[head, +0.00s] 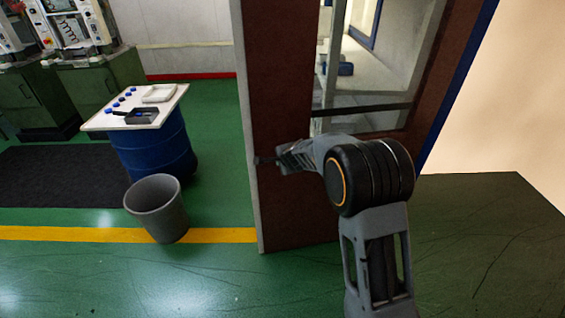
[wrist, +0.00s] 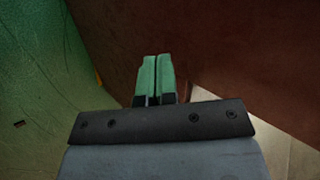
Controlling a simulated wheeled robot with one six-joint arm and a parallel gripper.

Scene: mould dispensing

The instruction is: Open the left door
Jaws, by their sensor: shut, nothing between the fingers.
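The door (head: 285,75) is a dark red-brown leaf with a pale edge and a glass window, standing to the right of centre in the head view. Its left edge is free, and a green-floored room shows openly past it. In the wrist view its brown face (wrist: 240,50) fills the upper right. My gripper (head: 262,160) is at the door's left edge, low beside the window. In the wrist view its two green fingers (wrist: 155,75) are together with nothing between them. I cannot tell whether they touch the door. No handle can be made out clearly.
A grey bin (head: 158,210) stands on the floor left of the door, near a yellow floor line (head: 60,233). Behind it a blue drum (head: 155,150) carries a white board with small items. Green machines (head: 95,85) stand at the back left. The floor between bin and door is clear.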

